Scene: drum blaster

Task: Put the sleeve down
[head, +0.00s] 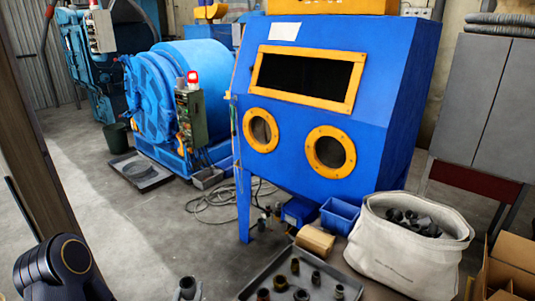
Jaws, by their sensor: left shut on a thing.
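My left gripper (187,288) shows only in part at the bottom edge, left of the grey tray (246,291). It is shut on a sleeve, which is mostly hidden or cut off by the frame edge, so its tilt cannot be told. Several small dark and brownish sleeves stand apart on the tray, among them one near the middle (280,284) and one at the right (339,292). The held sleeve is beside the tray in the picture; its height cannot be told. My right gripper is not in view.
A white sack (400,262) of dark parts stands to the right, with a cardboard box (515,262) beyond. A blue blasting cabinet (310,130) and blue bin (339,216) stand behind.

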